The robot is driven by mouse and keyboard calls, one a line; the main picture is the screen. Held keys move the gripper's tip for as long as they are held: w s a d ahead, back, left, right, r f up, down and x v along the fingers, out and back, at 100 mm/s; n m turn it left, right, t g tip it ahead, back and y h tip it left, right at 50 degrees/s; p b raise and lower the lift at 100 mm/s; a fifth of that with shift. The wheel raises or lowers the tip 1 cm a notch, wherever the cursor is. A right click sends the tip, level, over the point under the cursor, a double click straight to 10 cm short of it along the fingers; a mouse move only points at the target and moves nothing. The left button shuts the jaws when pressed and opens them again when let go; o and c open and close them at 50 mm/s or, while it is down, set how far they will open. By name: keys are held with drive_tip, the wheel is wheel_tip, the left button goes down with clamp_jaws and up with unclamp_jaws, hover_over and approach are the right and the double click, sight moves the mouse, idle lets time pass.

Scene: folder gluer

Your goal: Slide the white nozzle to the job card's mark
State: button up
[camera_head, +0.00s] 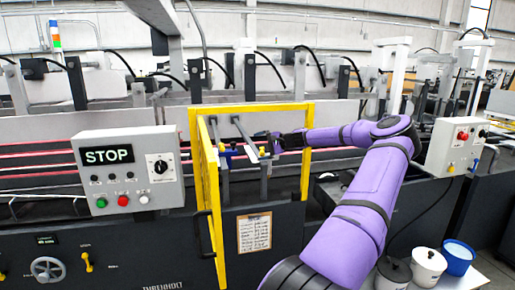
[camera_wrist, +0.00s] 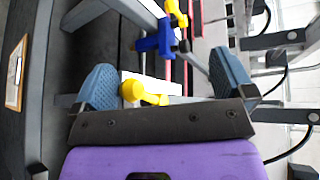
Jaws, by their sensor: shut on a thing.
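In the wrist view my gripper (camera_wrist: 166,80) has its two blue-grey fingers on either side of the white nozzle (camera_wrist: 172,87), which carries a yellow knob (camera_wrist: 131,91). My gripper is shut on the white nozzle; its exact contact is partly hidden by the gripper body. A blue nozzle (camera_wrist: 150,44) with its own yellow knob (camera_wrist: 177,12) sits just beyond. In the head view my gripper (camera_head: 274,143) reaches inside the yellow frame, and the white nozzle cannot be made out there. The job card (camera_head: 254,232) hangs on the dark front panel; its marks are too small to read.
The yellow guard door (camera_head: 207,200) stands open left of my gripper, and its frame (camera_head: 306,165) surrounds the opening. A STOP control box (camera_head: 128,172) is at the left.

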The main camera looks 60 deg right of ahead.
drive_tip(key=shift+s+d+r, duration=0.45)
drive_tip(key=shift+s+r, duration=0.05)
drive_tip(key=shift+s, duration=0.3)
drive_tip(key=shift+s+d+r, duration=0.45)
drive_tip(key=shift+s+r, duration=0.05)
drive_tip(key=shift+s, duration=0.25)
drive_tip(key=shift+s+r, duration=0.2)
drive_tip(key=shift+s, duration=0.2)
drive_tip(key=c, duration=0.5)
drive_tip(key=shift+f+v, duration=0.2)
drive_tip(key=shift+v, duration=1.2)
drive_tip(key=shift+f+v, duration=0.15)
drive_tip(key=shift+v, duration=1.25)
drive_tip(key=shift+d, duration=0.1)
drive_tip(key=shift+c, duration=0.3)
